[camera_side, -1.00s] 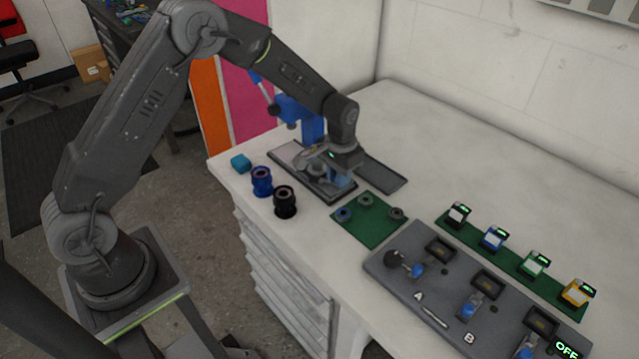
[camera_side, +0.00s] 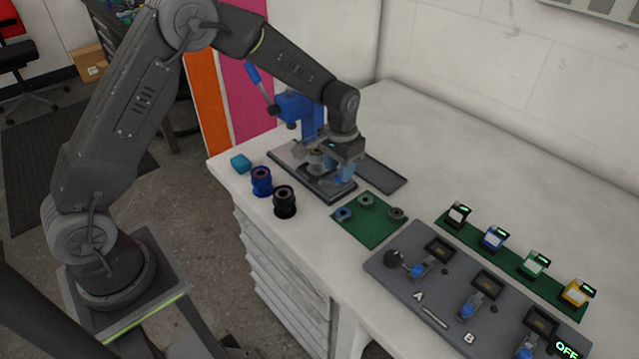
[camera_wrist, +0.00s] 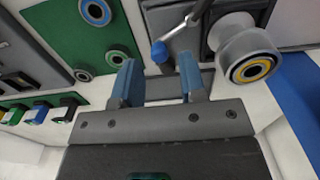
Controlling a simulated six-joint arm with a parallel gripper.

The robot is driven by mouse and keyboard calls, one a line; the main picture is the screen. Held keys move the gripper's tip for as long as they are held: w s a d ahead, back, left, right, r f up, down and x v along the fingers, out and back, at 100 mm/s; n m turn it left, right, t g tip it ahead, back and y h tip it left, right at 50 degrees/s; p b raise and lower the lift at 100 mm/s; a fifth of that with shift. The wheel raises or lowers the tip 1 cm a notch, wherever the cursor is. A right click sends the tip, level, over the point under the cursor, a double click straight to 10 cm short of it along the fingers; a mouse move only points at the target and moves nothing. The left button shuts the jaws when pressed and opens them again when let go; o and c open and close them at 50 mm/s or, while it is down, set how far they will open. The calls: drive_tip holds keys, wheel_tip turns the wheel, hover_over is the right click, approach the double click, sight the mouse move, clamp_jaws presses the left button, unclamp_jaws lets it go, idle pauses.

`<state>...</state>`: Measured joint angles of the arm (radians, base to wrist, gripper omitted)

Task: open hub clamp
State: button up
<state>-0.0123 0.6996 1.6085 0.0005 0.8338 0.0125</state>
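The hub (camera_wrist: 245,55) is a pale grey spool with a yellow-ringed bearing. It sits in the clamp fixture (camera_wrist: 165,18) at the top right of the wrist view. The clamp's metal lever (camera_wrist: 190,20) ends in a blue tip (camera_wrist: 159,52). In the side view the hub (camera_side: 316,155) stands under the blue press, partly hidden by my gripper (camera_side: 345,172). My gripper (camera_wrist: 158,82) is open, its two blue fingers apart with nothing between them. In the wrist picture the blue tip lies just beyond the gap between the fingers; contact cannot be told.
The blue press (camera_side: 300,108) stands behind the fixture. A green mat (camera_side: 368,228) with several rings lies to the right. The back bench is clear.

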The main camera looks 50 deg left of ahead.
drive_tip(key=shift+r, duration=2.4)
drive_tip(key=shift+r, duration=0.15)
drive_tip(key=s+r+t, duration=0.3)
drive_tip(key=s+r, duration=0.8)
drive_tip(key=r, duration=0.3)
drive_tip(key=s+r+t, duration=0.2)
drive_tip(key=s, duration=1.5)
drive_tip(key=shift+d+t, duration=0.3)
